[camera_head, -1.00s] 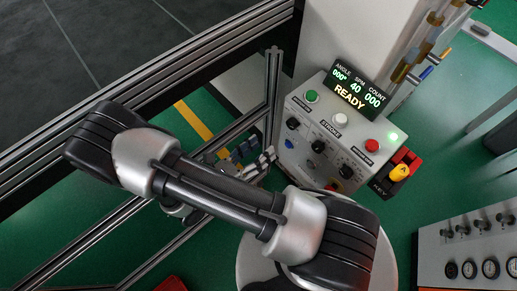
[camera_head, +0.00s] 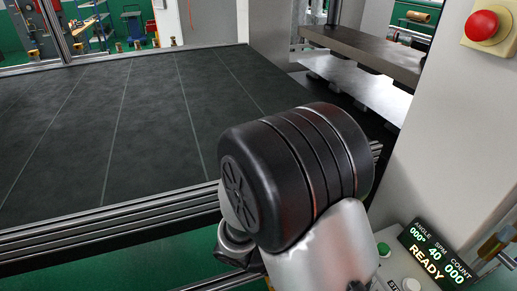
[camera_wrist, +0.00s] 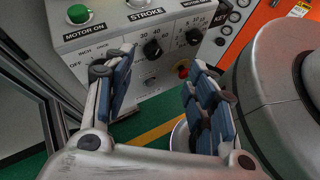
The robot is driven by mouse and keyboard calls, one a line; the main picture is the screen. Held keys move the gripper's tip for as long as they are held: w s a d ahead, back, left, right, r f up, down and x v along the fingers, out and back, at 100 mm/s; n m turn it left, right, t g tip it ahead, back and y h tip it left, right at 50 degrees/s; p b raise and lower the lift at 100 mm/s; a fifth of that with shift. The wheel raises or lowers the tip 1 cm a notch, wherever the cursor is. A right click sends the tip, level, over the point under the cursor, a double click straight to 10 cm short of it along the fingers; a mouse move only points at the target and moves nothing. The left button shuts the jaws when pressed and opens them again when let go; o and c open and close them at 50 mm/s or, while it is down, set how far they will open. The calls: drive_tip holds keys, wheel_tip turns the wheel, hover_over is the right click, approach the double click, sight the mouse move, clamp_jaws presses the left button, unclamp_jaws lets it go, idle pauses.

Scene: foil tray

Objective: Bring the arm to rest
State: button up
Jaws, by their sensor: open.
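My gripper (camera_wrist: 160,98) shows in the wrist view with its two blue-padded fingers spread apart and nothing between them. It hangs in front of the grey control box (camera_wrist: 155,72), with a gap that I cannot measure. In the head view my arm's large black joint and silver link fill the middle and lower right, and my gripper is not seen there. The control box display (camera_head: 437,254) reads READY at the lower right of the head view.
A dark tiled table (camera_head: 110,130) with a metal profile edge lies at left, its top bare. Press plates (camera_head: 360,85) stand behind my arm. A red button (camera_head: 482,25) is on the grey column at right. In the wrist view a metal frame post stands close at left.

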drive_tip(key=s+a+r+m+t+y, duration=0.1)
drive_tip(key=s+r+m+t+y, duration=0.1)
drive_tip(key=r+m+y, duration=0.4)
drive_tip(key=s+a+r+m+t+y, duration=0.1)
drive_tip(key=s+r+m+t+y, duration=0.2)
drive_tip(key=r+m, duration=0.5)
wheel_tip(320, 180, up, 2)
drive_tip(key=t+y, duration=0.1)
drive_tip(key=y, duration=0.1)
drive_tip(key=shift+s+a+t+y, duration=0.3)
drive_tip(key=shift+s+t+y, duration=0.05)
drive_tip(key=shift+t+y, duration=0.05)
